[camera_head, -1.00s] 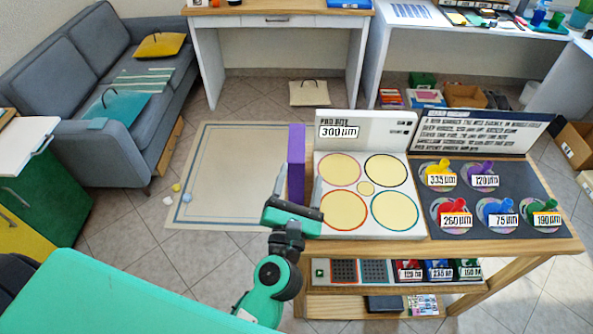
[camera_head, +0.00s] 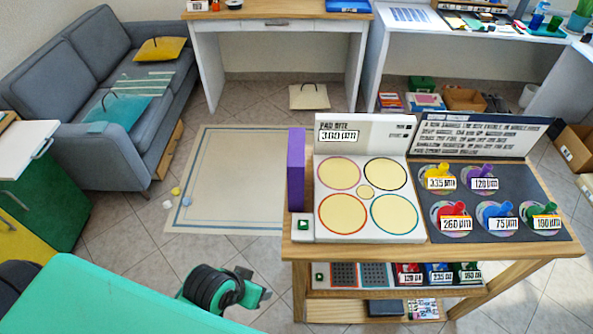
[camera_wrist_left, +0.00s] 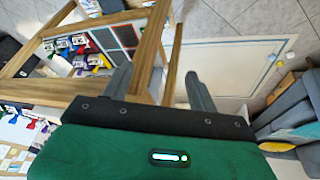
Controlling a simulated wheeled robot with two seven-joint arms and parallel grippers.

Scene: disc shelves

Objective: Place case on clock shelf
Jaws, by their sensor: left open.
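A tall thin purple case (camera_head: 296,170) stands upright at the left edge of the wooden table (camera_head: 430,250). My left gripper (camera_head: 256,290) is below and left of the tabletop in the head view, apart from the case. Under the tabletop a lower shelf (camera_head: 345,292) holds several labelled boxes and dark panels. I cannot make out a clock, so I cannot tell which shelf is the clock shelf. My right gripper is not in view.
A white panel (camera_head: 329,232) with yellow circles and a dark board (camera_head: 470,217) with several coloured labelled pegs cover the tabletop. A small block with a green arrow (camera_head: 303,224) sits by the case. The floor mat (camera_head: 235,165) to the left is clear; a grey sofa (camera_head: 65,75) stands beyond.

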